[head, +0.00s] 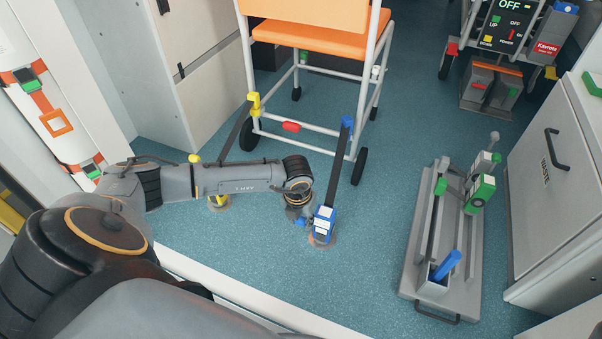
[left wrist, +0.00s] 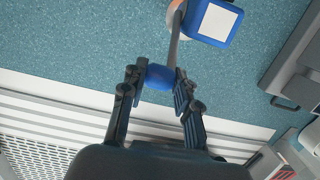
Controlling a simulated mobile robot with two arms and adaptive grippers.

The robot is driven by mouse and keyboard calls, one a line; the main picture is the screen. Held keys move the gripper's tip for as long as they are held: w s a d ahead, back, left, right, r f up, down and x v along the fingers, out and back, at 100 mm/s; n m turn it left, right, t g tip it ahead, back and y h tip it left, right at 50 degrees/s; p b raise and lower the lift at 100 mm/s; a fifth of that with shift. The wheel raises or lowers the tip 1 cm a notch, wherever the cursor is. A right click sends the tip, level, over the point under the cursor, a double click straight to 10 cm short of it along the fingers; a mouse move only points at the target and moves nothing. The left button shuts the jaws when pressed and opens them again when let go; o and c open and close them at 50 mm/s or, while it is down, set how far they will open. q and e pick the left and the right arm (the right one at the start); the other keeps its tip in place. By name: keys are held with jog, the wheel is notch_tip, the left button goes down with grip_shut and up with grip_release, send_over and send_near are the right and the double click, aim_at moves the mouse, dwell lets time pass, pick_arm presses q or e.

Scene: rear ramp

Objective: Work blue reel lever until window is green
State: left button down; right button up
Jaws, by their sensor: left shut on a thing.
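The blue reel (head: 323,222) sits on the floor below the orange-seated chair, with a white panel on its top; I see no green on it. A dark strap runs from it up to a blue end piece (head: 347,123) at the chair frame. In the left wrist view the reel (left wrist: 222,40) is at the top, with its lever (left wrist: 175,45) reaching down to a blue grip (left wrist: 158,79). My left gripper (head: 301,220) is beside the reel, its fingers (left wrist: 158,88) shut on the blue grip. My right gripper is not in view.
The chair (head: 320,42) stands behind the reel. A yellow reel (head: 218,203) is partly hidden by my left arm. A grey tray (head: 408,278) with green and blue parts lies to the right, before a waste cabinet (head: 548,210). Blue floor between reel and tray is clear.

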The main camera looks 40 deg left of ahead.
pick_arm(q)
jog(key=c, duration=1)
grip_release()
jog(key=shift+s+f, duration=0.2)
jog(key=shift+f, duration=0.05)
jog(key=shift+o, duration=0.2)
jog(key=shift+w+r, duration=0.1)
notch_tip(320, 180, up, 12)
jog(key=s, duration=0.1)
jog(key=shift+s, duration=0.25)
jog(key=shift+d, duration=0.1)
